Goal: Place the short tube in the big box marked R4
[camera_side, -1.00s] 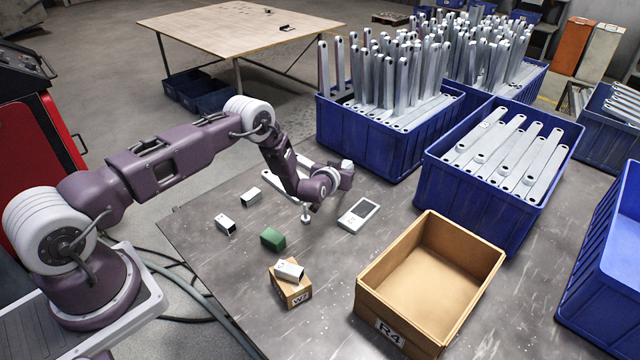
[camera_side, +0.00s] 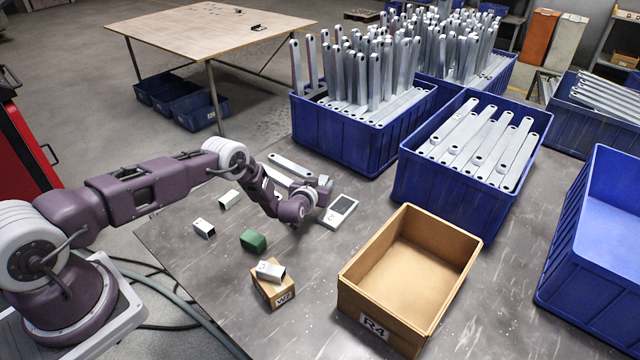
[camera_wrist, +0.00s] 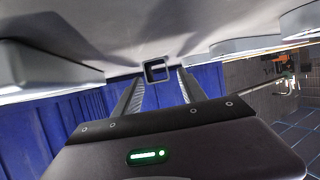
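My gripper (camera_side: 324,189) is low over the table, just left of a white meter with a dark screen. In the wrist view my gripper (camera_wrist: 160,76) has its two fingers apart. A short square tube (camera_wrist: 157,70) shows end-on between or just beyond the fingertips, with a dark hollow end; I see narrow gaps, no clear contact. Other short pale tubes lie on the table: one at the left (camera_side: 203,228), one farther back (camera_side: 229,199), and one (camera_side: 270,270) on a small cardboard box. The big cardboard box marked R4 (camera_side: 376,327) stands open and empty at front right.
The meter (camera_side: 339,211), a green block (camera_side: 253,240) and the small cardboard box (camera_side: 283,297) are near the arm. A long flat bar (camera_side: 291,165) lies behind my wrist. Blue bins of metal bars (camera_side: 345,141) (camera_side: 440,195) stand behind.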

